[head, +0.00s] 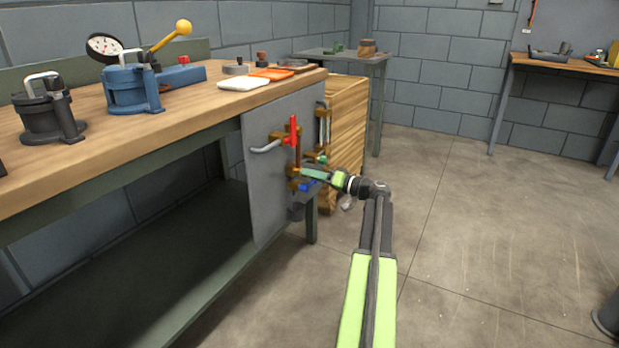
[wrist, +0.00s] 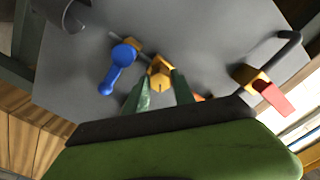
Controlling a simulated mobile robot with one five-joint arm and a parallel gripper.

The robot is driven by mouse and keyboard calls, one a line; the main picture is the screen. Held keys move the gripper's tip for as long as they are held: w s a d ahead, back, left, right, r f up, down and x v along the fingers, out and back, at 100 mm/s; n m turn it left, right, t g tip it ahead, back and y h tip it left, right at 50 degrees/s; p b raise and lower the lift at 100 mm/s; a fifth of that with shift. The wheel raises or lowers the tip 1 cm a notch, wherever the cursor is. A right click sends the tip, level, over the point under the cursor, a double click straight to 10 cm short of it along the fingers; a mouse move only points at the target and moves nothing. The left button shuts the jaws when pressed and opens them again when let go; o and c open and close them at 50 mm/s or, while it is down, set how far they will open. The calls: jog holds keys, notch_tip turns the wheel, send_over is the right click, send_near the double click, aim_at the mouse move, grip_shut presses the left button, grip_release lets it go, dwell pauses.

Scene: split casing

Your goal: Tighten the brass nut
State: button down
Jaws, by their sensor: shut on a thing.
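The brass nut (wrist: 160,73) shows in the wrist view on the grey panel (wrist: 205,35), between the blue-handled valve (wrist: 118,68) and the red-handled valve (wrist: 270,92). My gripper (wrist: 162,84) has its two green fingers on either side of the nut, shut on it. In the head view my gripper (head: 303,172) reaches the brass fittings on the panel from the right. The nut is small there and partly hidden by my fingers.
The red lever (head: 293,130) stands above my gripper, and the blue handle (head: 309,186) sits just below it. A wooden crate (head: 347,125) stands behind the panel. The workbench (head: 180,115) holds a blue pot.

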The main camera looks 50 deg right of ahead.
jog(key=m, duration=2.5)
jog(key=shift+s+d, duration=0.1)
jog(key=shift+m, duration=0.3)
jog(key=c, duration=1.1)
grip_release()
jog(key=shift+o, duration=0.2)
jog(key=v, duration=1.7)
jog(key=shift+s, duration=0.2)
